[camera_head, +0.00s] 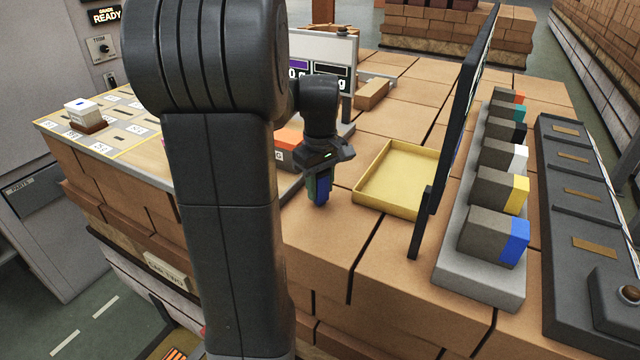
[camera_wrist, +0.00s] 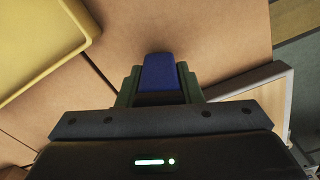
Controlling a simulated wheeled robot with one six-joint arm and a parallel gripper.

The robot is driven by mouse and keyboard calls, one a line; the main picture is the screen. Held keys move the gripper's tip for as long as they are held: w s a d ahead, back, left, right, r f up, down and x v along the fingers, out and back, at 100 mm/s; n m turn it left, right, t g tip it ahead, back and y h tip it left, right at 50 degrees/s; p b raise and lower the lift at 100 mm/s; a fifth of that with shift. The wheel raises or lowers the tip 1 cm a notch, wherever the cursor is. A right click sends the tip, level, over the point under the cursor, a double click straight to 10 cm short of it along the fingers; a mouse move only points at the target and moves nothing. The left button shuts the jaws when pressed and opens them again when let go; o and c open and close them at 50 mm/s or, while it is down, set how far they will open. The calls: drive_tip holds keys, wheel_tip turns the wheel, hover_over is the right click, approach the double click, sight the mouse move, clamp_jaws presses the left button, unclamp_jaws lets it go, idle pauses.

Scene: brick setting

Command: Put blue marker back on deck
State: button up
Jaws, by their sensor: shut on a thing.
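My gripper (camera_head: 319,182) hangs point-down over the brick-coloured bench top, just left of a yellow tray. It is shut on the blue marker (camera_head: 322,191), whose blue part shows between the fingers. In the wrist view the blue marker (camera_wrist: 158,72) sticks out past the dark green fingertips, centred between them. Its upper part is hidden by the gripper. Whether it touches the bench or hangs just above it I cannot tell. I cannot tell for sure which surface is the deck; a pale board (camera_head: 108,152) with label cards and slots lies at the left.
The yellow tray (camera_head: 410,178) looks empty. A dark upright panel (camera_head: 467,90) stands right of it. Beyond is a grey rack (camera_head: 482,288) of several blocks with coloured ends, then a dark console (camera_head: 572,205). A display (camera_head: 322,60) stands behind my arm. Bench in front is clear.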

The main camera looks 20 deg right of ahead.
drive_tip(key=shift+f, duration=0.2)
drive_tip(key=o, duration=0.8)
drive_tip(key=shift+r, duration=0.15)
wheel_tip(320, 180, up, 12)
drive_tip(key=shift+r, duration=0.1)
